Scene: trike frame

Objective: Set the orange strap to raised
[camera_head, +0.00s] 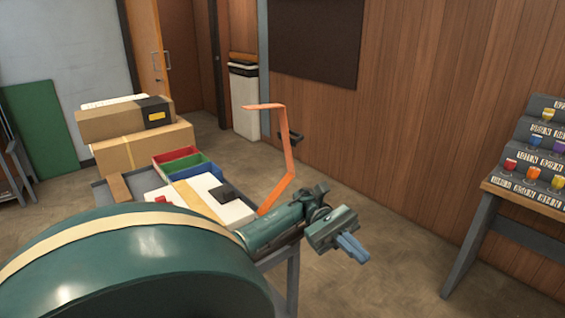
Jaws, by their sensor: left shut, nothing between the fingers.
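The orange strap (289,150) stands up in the middle of the view. It is bent: a short top part runs to the left, a long part goes down, and the lower part slants down and left behind my left arm, which hides its base. A small black piece (294,137) shows beside its upper part. My left gripper (354,248) is shut and empty. It is to the right of and lower than the strap in the picture, apart from it, with its blue fingers pointing down and right. My right gripper is not in view.
Behind my arm a grey table (112,207) carries cardboard boxes (148,148), red, green and blue bins (184,163) and a white block. A stepped rack with coloured cups (545,135) stands on a wooden table at right. Open floor lies between them.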

